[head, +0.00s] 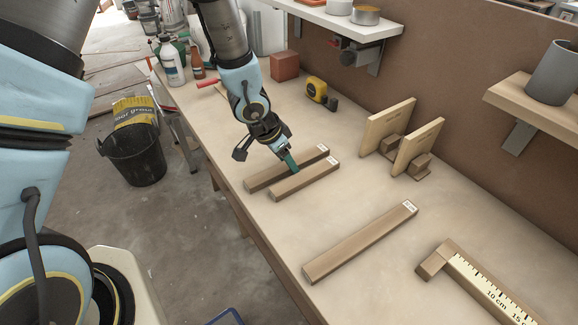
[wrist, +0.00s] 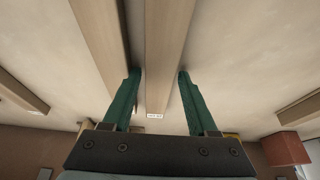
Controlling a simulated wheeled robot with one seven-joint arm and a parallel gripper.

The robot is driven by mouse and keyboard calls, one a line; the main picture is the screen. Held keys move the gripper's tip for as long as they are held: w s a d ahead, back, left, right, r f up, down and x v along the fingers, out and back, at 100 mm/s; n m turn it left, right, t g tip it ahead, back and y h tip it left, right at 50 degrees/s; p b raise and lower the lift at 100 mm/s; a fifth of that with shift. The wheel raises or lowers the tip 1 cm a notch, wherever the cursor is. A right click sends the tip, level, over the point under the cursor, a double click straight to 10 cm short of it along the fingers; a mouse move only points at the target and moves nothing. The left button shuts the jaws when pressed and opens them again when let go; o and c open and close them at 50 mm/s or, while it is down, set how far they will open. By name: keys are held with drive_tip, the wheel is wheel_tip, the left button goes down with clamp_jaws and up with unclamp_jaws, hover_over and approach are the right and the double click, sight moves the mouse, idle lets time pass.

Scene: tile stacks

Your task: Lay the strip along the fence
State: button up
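Two short brown wooden strips lie side by side on the bench: a back strip (head: 262,179) and a front strip (head: 318,178). A longer strip (head: 360,243) lies apart to the right. All have white end labels. My gripper (head: 291,163) is over the two short strips. In the wrist view its teal fingers (wrist: 158,75) are apart, on either side of one strip (wrist: 165,50), apparently the back one. Another strip (wrist: 100,28) lies just left of the left finger. At lower right is an L-shaped wooden piece with a ruler scale, possibly the fence (head: 452,254).
Two upright wooden boards (head: 388,127) on small blocks stand near the back wall. A yellow tape measure (head: 316,90), a red block (head: 285,66) and bottles (head: 172,62) are farther off. Shelves (head: 345,22) overhang the back. Bare bench surrounds the long strip.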

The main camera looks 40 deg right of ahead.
clamp_jaws()
idle(0.5)
wheel_tip(320, 180, up, 10)
drive_tip(key=p, duration=0.2)
idle(0.4)
drive_tip(key=w+a+f+n+t+y, duration=0.1)
drive_tip(key=w+a+f+n+t, duration=0.1)
drive_tip(key=w+a+n, duration=0.65)
drive_tip(key=w+a+f+n+t+y, duration=0.1)
drive_tip(key=w+a+f+n+t, duration=0.15)
drive_tip(key=w+a, duration=1.05)
drive_tip(key=w+a+n+y, duration=0.25)
drive_tip(key=a+n, duration=0.45)
drive_tip(key=a, duration=1.4)
drive_tip(key=s+a+f, duration=0.1)
drive_tip(key=s+f, duration=0.3)
drive_tip(key=f, duration=0.2)
drive_tip(key=shift+s+a+f+n, duration=0.15)
drive_tip(key=shift+s+f+n, duration=0.05)
drive_tip(key=shift+s+n, duration=0.1)
